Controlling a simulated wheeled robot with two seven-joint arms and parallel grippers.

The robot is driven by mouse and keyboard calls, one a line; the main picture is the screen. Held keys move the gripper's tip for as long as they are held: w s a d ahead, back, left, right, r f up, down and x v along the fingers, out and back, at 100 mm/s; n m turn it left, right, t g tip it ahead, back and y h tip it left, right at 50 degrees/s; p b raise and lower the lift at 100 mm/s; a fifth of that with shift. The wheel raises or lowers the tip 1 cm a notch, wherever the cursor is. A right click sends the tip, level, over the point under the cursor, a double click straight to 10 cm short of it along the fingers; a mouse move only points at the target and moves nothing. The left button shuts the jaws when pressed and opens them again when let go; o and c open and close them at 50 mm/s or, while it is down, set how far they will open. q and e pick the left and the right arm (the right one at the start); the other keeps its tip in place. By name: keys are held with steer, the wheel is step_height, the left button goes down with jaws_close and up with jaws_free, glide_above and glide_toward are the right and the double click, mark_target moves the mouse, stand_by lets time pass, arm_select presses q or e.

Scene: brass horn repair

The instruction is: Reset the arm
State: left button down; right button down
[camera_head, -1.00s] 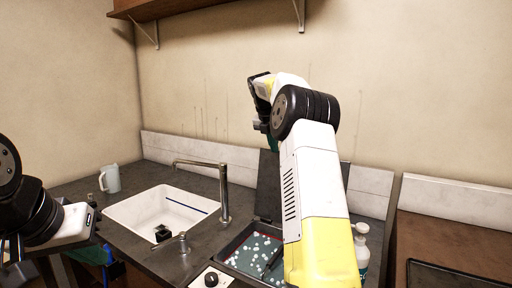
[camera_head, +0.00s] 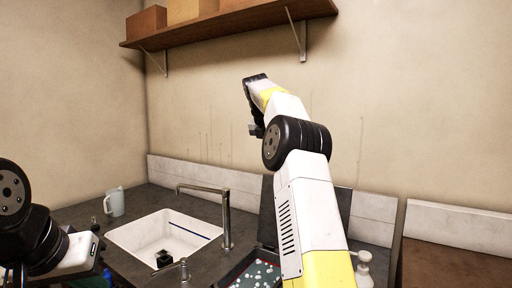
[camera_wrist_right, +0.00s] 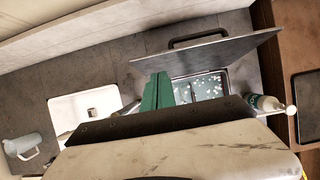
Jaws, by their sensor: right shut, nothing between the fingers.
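My right arm rises from the bottom right of the head view, bends at a black joint and reaches up in front of the wall. Its gripper is largely hidden behind the arm there. In the right wrist view the right gripper (camera_wrist_right: 157,92) shows as two green fingers closed together with nothing held, above the counter and short of the open case. My left arm enters at the lower left of the head view. Only a bluish sliver shows near its end at the bottom edge, too little to tell its jaw state.
A wooden shelf (camera_head: 225,25) hangs above. The wall area around the right arm is clear.

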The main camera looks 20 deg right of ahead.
steer(key=s+a+r+m+t+y, duration=0.1)
steer(key=s+a+r+m, duration=0.4)
steer(key=s+r, duration=0.15)
steer(key=s+a+f+m+t+y, duration=0.1)
steer(key=s+a+m, duration=0.25)
steer(key=s, duration=0.25)
steer(key=s+a+f+m+y, duration=0.1)
steer(key=s+a+f+m, duration=0.1)
steer(key=s+m, duration=0.3)
steer(key=s+a+f+m+y, duration=0.1)
steer(key=s+a+f+m, duration=0.2)
steer(key=s+f+m, duration=0.3)
steer(key=s+a+f+m+t+y, duration=0.1)
steer(key=s+a+f+m, duration=0.2)
steer(key=s+f+m, duration=0.3)
steer(key=s+f, duration=0.4)
steer(key=s, duration=0.6)
steer(key=shift+s+a+y, duration=0.15)
steer(key=shift+a+y, duration=0.05)
steer(key=shift+y, duration=0.2)
